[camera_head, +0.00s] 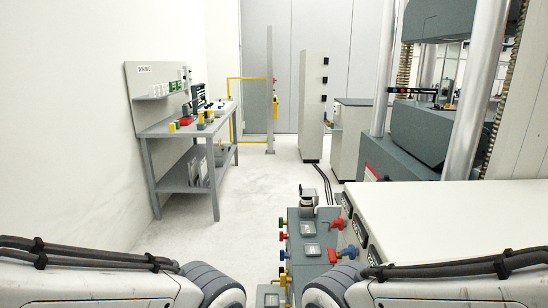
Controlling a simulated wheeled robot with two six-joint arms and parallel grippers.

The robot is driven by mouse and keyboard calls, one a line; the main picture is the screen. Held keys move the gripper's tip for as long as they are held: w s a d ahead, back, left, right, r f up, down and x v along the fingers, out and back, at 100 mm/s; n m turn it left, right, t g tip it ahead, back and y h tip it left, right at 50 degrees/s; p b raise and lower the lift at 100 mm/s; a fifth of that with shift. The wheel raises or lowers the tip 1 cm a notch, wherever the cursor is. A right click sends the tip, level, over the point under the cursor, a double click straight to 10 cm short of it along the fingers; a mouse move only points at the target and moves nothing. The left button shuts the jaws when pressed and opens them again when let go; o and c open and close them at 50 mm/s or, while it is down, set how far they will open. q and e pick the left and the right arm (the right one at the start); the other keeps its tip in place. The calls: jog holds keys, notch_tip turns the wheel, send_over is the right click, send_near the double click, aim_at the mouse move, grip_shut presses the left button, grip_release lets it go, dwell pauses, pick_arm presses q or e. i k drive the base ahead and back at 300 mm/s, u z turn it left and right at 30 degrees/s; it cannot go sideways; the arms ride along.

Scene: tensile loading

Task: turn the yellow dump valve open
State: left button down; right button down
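A grey hydraulic block (293,245) stands at the bottom centre, with coloured handles along its sides. A yellow handle (285,277) is lowest on its left side, below a green, a red and a blue one, and looks like the yellow dump valve. Its lower part runs close to the picture's bottom edge, so its turn position is unclear. My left arm shows at the bottom left and my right arm at the bottom right, one on each side of the block. Neither gripper is visible.
A white-topped cabinet (440,215) and the large test frame (435,130) fill the right. A workbench (185,125) with small items stands along the left wall. A yellow pipe (231,110) and a grey post (270,90) are farther back. The floor between is clear apart from dark cables.

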aim_at(284, 280)
jog(key=z, duration=0.05)
jog(key=k, duration=1.2)
jog(key=u, duration=1)
jog(key=i, duration=1.4)
jog(key=z, duration=0.7)
jog(key=i, duration=0.6)
jog(key=u, duration=0.8)
jog(key=i, duration=0.75)
